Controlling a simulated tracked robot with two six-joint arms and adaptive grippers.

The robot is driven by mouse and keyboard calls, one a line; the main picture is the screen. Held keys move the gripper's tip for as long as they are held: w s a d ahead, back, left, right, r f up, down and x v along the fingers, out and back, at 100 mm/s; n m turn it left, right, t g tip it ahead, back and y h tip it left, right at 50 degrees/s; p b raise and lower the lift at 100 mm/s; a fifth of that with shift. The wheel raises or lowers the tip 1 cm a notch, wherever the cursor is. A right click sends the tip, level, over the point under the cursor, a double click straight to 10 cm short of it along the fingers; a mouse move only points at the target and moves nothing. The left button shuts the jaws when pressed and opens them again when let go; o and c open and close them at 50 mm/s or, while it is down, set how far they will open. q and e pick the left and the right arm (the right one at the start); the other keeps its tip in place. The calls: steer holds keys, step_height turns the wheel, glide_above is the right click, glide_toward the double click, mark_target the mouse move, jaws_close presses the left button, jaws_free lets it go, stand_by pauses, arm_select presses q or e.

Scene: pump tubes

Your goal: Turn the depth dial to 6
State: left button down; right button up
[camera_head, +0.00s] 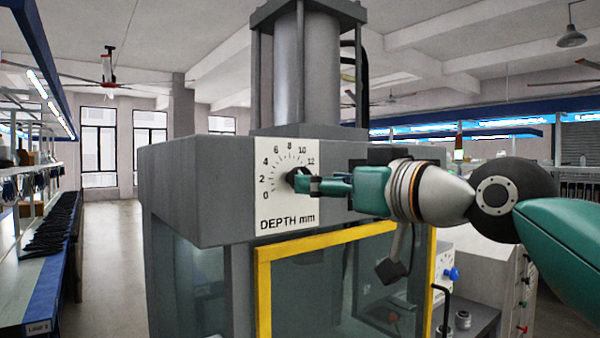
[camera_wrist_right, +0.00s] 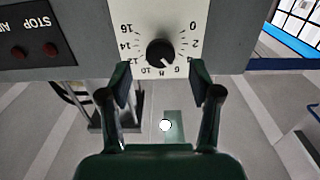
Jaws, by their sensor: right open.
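The depth dial is a black round knob (camera_wrist_right: 160,53) on a white scale plate (camera_head: 268,218) marked "DEPTH mm", on the grey front of the machine head. The plate also shows upside down in the right wrist view (camera_wrist_right: 126,10), numbered 0 to 16; I cannot read the knob's setting for sure. My right gripper (camera_head: 303,184) is in front of the knob in the head view and partly hides it. In the right wrist view my right gripper (camera_wrist_right: 160,84) is open, its fingers apart on either side of the knob's line, with nothing between them. My left gripper is not in view.
A yellow-framed guard window (camera_head: 264,290) sits below the plate. A panel with red buttons (camera_wrist_right: 30,48) lies beside the plate in the wrist view. A blue knob (camera_head: 452,274) is at lower right. Shelving and a bench (camera_head: 50,270) stand at the left; the aisle is clear.

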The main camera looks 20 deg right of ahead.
mark_target(290, 176)
steer(key=p+x, duration=0.1)
steer(key=x, duration=0.5)
steer(key=shift+w+p, duration=0.15)
steer(key=shift+p, duration=0.15)
steer(key=c, duration=1.1)
steer(key=shift+m, duration=0.9)
steer(key=shift+c, duration=0.2)
steer(key=o, duration=1.1)
steer(key=shift+o, duration=0.2)
